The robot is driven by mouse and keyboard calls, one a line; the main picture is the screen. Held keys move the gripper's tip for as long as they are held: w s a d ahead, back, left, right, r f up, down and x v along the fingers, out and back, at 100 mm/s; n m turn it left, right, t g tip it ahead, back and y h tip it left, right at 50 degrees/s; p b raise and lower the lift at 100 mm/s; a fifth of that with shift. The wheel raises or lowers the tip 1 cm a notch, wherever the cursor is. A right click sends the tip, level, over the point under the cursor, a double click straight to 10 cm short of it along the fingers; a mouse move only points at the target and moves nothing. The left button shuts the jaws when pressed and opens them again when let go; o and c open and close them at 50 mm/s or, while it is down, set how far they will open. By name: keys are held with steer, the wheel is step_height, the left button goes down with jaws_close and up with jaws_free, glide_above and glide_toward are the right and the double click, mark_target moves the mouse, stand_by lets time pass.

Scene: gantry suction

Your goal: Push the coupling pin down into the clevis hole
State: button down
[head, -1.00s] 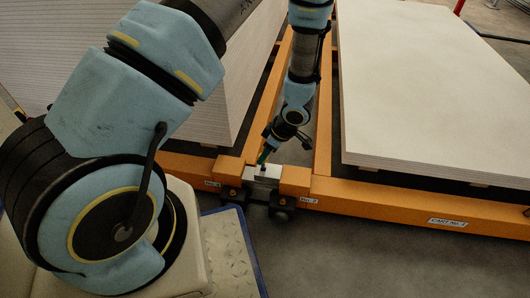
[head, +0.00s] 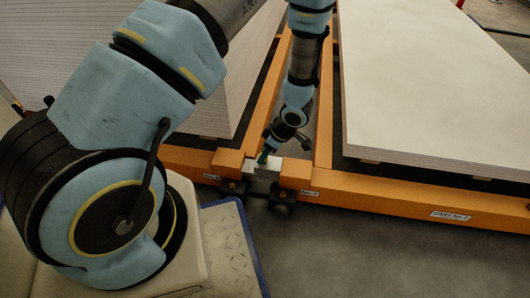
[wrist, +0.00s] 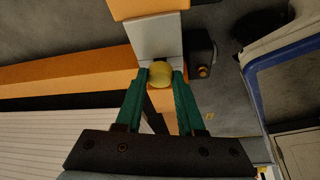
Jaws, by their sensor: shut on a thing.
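My gripper (wrist: 160,78) has green fingers, which are shut on the round, yellowish head of the coupling pin (wrist: 160,73). In the head view my gripper (head: 263,157) is at the top of the pale grey clevis block (head: 268,166). The clevis block also shows in the wrist view (wrist: 153,38), just beyond the fingertips and between orange beam ends. The pin's shaft and the clevis hole are hidden beneath the pin head and fingers, so the depth of the pin cannot be seen.
Orange cart frames (head: 400,198) run to both sides of the clevis. Large stacks of pale boards stand on the right (head: 420,80) and left (head: 215,100). Dark brackets (head: 280,194) sit below the joint. Open grey floor (head: 370,255) lies in front.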

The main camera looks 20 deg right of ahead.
steer(key=shift+f, duration=0.25)
steer(key=shift+c, duration=2.2)
jaws_free()
steer(key=shift+r, duration=0.1)
steer(key=p+v, duration=0.5)
steer(key=v, duration=0.5)
steer(key=shift+r+p, duration=0.3)
steer(key=shift+r, duration=0.05)
